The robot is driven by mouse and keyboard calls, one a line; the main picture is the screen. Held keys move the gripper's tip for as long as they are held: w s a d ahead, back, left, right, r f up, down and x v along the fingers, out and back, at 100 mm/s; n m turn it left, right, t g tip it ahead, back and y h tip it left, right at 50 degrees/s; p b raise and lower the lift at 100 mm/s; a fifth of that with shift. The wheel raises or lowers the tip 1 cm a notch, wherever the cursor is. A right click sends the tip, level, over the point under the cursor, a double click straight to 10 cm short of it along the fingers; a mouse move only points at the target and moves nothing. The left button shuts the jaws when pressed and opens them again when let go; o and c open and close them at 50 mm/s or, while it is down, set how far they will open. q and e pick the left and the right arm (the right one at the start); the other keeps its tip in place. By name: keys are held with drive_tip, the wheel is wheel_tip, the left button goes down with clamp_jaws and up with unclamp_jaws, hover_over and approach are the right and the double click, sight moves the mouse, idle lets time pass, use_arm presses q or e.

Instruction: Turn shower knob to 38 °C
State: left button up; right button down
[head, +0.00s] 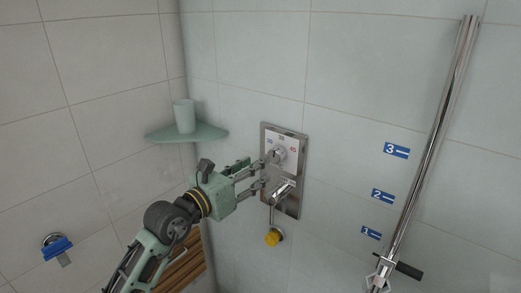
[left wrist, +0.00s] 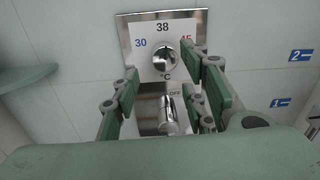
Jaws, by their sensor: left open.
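The shower knob (left wrist: 166,57) is a round chrome knob on a white dial marked 30 in blue, 38 in black at the top and 45 in red. It also shows in the head view (head: 280,154), partly behind a fingertip. I cannot make out where its pointer stands. The dial sits on a chrome wall plate (head: 296,205). My left gripper (head: 266,172) is open in front of the plate. In the left wrist view its fingers (left wrist: 160,72) spread to either side of the knob, and I cannot tell whether they touch it. My right gripper is not in view.
Below the knob is a chrome lever (left wrist: 169,115) near an OFF mark. A yellow knob (head: 272,238) hangs under the plate. A green corner shelf (head: 210,135) with a cup (head: 184,115) is at left. A chrome rail (head: 432,140) stands at right.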

sight(271, 154)
use_arm(q)
drive_tip(key=p+x, duration=0.2)
drive_tip(key=x, duration=0.4)
drive_tip(key=shift+w+d, duration=0.1)
drive_tip(key=shift+w, duration=0.05)
drive_tip(key=shift+p+x, duration=0.3)
drive_tip(key=shift+x, duration=0.45)
drive_tip(key=shift+r, duration=0.1)
drive_tip(key=c, duration=1)
